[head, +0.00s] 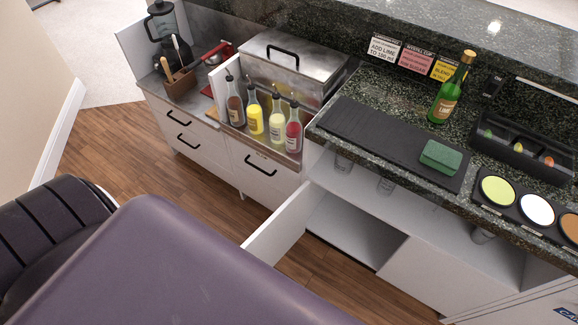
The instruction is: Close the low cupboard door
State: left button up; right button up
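The low cupboard under the dark stone counter is open. Its white door (279,226) stands swung out over the wood floor, with its hinge side at the left of the opening. The cupboard interior (345,238) shows as a pale, empty-looking space with a dark gap along its lower front. The door's outer free end reaches toward the dark purple shape in the foreground, and I cannot tell how far apart they are. Neither of my grippers is in view.
A drawer unit (215,160) with black handles stands left of the door, topped by several bottles. The counter holds a black mat (375,140), green bottle (451,92) and garnish tray (525,150). Large dark shapes block the lower left. Some wood floor (325,268) is clear.

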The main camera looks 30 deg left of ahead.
aim_at(276, 237)
jog(key=j+z, duration=0.25)
jog(key=k+j+z, duration=0.25)
jog(key=j, duration=0.2)
jog(key=j+z, duration=0.25)
jog(key=j, duration=0.15)
jog(key=k+j+z, duration=0.25)
jog(key=k+j, duration=0.15)
jog(key=j, duration=0.2)
jog(key=k+j, duration=0.15)
jog(key=j, duration=0.25)
jog(key=k+j, duration=0.2)
jog(key=j, duration=0.15)
jog(key=k+j+z, duration=0.1)
jog(key=j, duration=0.3)
